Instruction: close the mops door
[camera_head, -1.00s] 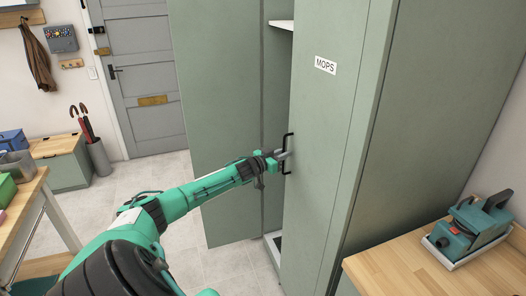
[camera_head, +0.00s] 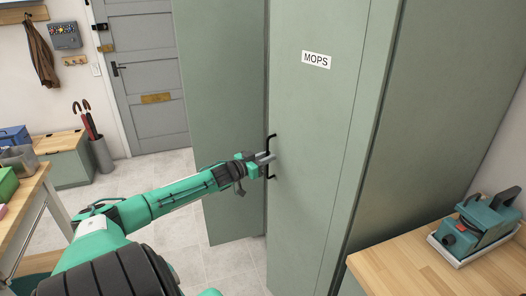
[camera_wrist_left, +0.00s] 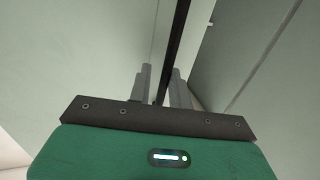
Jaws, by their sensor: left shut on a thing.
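The mops door (camera_head: 315,130) is a tall sage-green panel with a white MOPS label (camera_head: 316,60). Its near face shows, and its left edge hides the cabinet's inside; I cannot tell whether it is fully shut. A black bar handle (camera_head: 273,138) stands upright near that left edge. My left gripper (camera_head: 267,157) is shut on the handle. In the left wrist view the black handle bar (camera_wrist_left: 177,45) runs between the two grey fingers of my left gripper (camera_wrist_left: 161,88). My right gripper is not in view.
Another green panel (camera_head: 222,110) stands to the left of the mops door. A wooden counter (camera_head: 400,275) with a teal machine (camera_head: 475,228) is at the right. A wooden-topped table (camera_head: 22,205) is at the left. Pale tiled floor between is clear.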

